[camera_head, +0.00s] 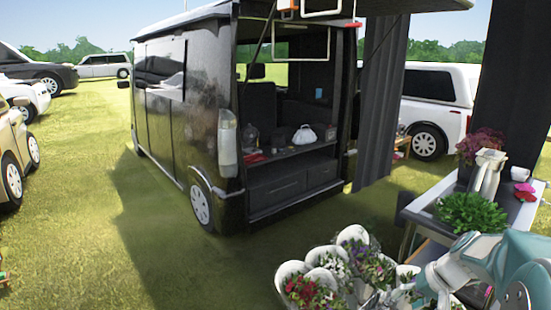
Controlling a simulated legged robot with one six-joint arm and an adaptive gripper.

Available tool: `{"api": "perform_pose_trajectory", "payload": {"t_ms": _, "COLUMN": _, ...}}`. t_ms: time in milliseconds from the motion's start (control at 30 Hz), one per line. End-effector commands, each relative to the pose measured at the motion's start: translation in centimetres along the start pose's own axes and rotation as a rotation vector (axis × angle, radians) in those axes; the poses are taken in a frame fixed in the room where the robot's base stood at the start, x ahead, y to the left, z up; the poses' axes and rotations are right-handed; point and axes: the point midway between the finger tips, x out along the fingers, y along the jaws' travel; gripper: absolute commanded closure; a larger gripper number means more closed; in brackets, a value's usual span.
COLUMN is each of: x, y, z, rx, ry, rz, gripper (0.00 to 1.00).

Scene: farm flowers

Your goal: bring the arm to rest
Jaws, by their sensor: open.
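Part of my arm (510,262) shows in the lower right corner of the head view, with teal and pale grey links folded close to the camera. The arm lies in front of the lower part of a flower table (424,212) and beside white flower pots (334,262). I cannot make out my gripper or its fingertips. No held object shows.
A dark van (185,110) stands ahead with its rear open. The table holds a green plant (470,212), purple flowers (482,145) and a pale jug (488,172). Parked cars (12,150) line the left. Grass (80,235) is clear at left and centre.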

Motion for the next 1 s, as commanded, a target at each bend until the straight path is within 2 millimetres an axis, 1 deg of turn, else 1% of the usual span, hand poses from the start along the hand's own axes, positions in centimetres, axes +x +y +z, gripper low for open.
{"api": "perform_pose_trajectory", "payload": {"t_ms": 33, "x": -0.6, "y": -1.2, "z": 0.8, "rx": -0.021, "ry": 0.001, "rz": 0.016, "gripper": 0.35}}
{"api": "perform_pose_trajectory", "payload": {"t_ms": 200, "x": -2.1, "y": -4.3, "z": 3.5, "rx": -0.074, "ry": 0.005, "rz": 0.074, "gripper": 0.35}}
{"api": "perform_pose_trajectory", "payload": {"t_ms": 500, "x": -4.3, "y": -8.5, "z": 8.8, "rx": -0.164, "ry": 0.032, "rz": 0.169, "gripper": 0.35}}
{"api": "perform_pose_trajectory", "payload": {"t_ms": 700, "x": -5.5, "y": -10.3, "z": 12.4, "rx": -0.224, "ry": 0.065, "rz": 0.224, "gripper": 0.35}}
{"api": "perform_pose_trajectory", "payload": {"t_ms": 1000, "x": -6.9, "y": -11.8, "z": 17.8, "rx": -0.311, "ry": 0.137, "rz": 0.294, "gripper": 0.35}}
